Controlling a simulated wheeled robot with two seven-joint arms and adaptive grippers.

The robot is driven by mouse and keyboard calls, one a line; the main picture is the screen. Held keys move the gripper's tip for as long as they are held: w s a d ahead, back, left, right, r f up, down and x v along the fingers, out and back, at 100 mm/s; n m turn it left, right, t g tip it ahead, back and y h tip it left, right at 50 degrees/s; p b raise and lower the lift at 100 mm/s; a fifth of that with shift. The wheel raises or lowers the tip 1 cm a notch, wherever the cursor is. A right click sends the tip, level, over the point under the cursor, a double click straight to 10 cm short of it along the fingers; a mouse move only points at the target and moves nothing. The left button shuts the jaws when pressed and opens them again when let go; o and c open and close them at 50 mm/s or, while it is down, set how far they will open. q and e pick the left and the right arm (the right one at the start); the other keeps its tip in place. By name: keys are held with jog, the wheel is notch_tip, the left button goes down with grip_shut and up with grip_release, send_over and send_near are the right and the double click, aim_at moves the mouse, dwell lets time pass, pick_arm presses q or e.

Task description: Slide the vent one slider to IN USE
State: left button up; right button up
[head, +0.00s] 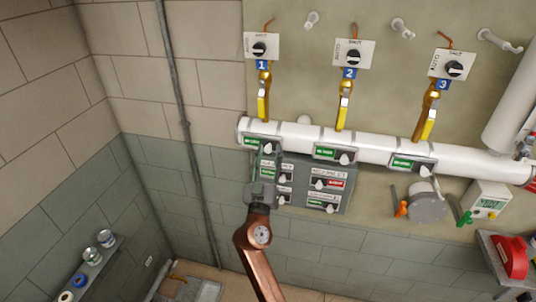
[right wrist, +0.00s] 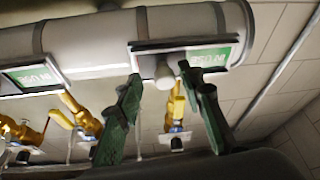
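Below the blue 1 plate, a slider sign (head: 262,142) with a green face and a white knob is fixed on the left end of the white pipe (head: 374,146). No vent label can be read, so I cannot tell whether this is the vent one slider. In the right wrist view, upside down, this sign (right wrist: 213,58) reads IN USE in green, with its white knob (right wrist: 164,73) near the middle. My right gripper (right wrist: 163,105) is open, its dark green fingers apart on either side of the knob, seemingly not touching it. My left gripper is not in view.
Two similar signs (head: 335,153) (head: 413,163) sit farther right on the pipe. A grey panel (head: 305,208) below, partly behind my right gripper, has several sliders, one red. Yellow-handled valves (head: 263,95) stand above the pipe. A shelf (head: 88,268) with cans is lower left.

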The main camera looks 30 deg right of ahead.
jog(key=shift+a+r, duration=0.1)
notch_tip(320, 180, up, 10)
dwell(0.6)
jog(key=shift+w, duration=0.1)
